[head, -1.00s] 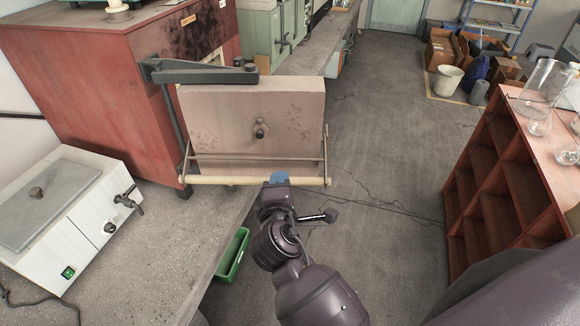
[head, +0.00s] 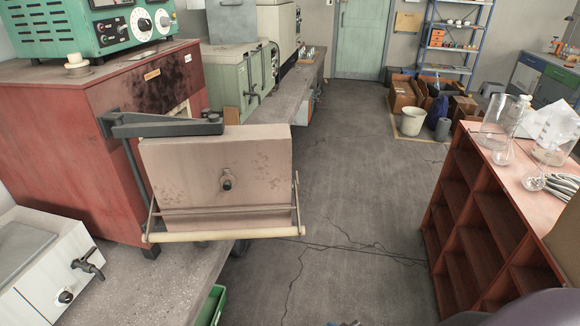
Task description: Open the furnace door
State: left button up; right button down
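The red furnace (head: 70,150) stands on the bench at the left. Its door, a thick pale block (head: 215,170), stands swung out from the furnace front, on a dark hinge arm (head: 165,125). Part of the furnace opening (head: 180,108) shows behind it. A pale handle bar (head: 225,235) runs along the door's lower edge, held by thin metal rods. Nothing touches the bar. Neither of my grippers can be made out; only a small dark piece of my arm shows at the bottom edge, and a dark part of my body at bottom right.
A white bath with a tap (head: 45,265) sits on the bench at lower left, and a green tray (head: 210,305) shows below the bench edge. A red-brown shelf (head: 480,215) with glassware stands at right. The floor between is clear.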

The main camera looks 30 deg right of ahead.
aim_at(184, 161)
jog(key=i+l+u, duration=0.3)
jog(key=l, duration=0.4)
jog(key=l+u, duration=0.3)
jog(key=l, duration=0.4)
jog(key=i+l+u, duration=0.1)
jog(key=l+u, duration=0.2)
jog(key=l, duration=0.45)
